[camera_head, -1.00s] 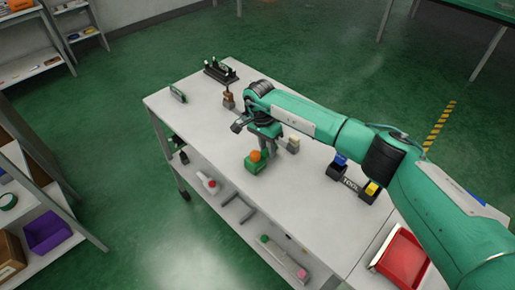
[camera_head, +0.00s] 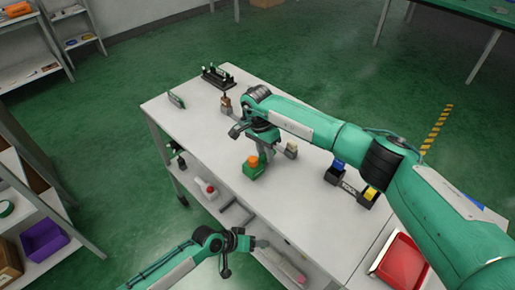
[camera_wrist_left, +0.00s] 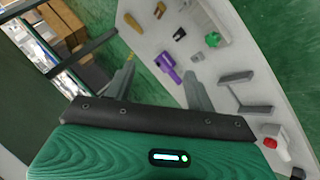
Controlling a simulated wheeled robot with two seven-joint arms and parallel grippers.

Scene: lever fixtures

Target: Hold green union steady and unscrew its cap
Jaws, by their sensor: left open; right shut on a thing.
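The green union (camera_head: 250,172) with its orange cap (camera_head: 252,160) sits on the bench top near the front edge. My right gripper (camera_head: 266,147) reaches down just behind it and is shut, apparently on the green union; the fingertips and the contact are mostly hidden. My left gripper (camera_head: 256,243) is open and empty in front of the bench, below and in front of the union and apart from it. In the left wrist view its two spread fingers (camera_wrist_left: 160,88) show with nothing between them. I do not see the union in that view.
The bench's lower shelf (camera_wrist_left: 222,125) holds a red-and-white bottle (camera_wrist_left: 271,138), grey brackets (camera_wrist_left: 245,92) and a purple part (camera_wrist_left: 168,66). On the bench top, a small fixture (camera_head: 291,149) stands right of the union, a brown one (camera_head: 226,104) behind, and a tool holder (camera_head: 346,188) further right.

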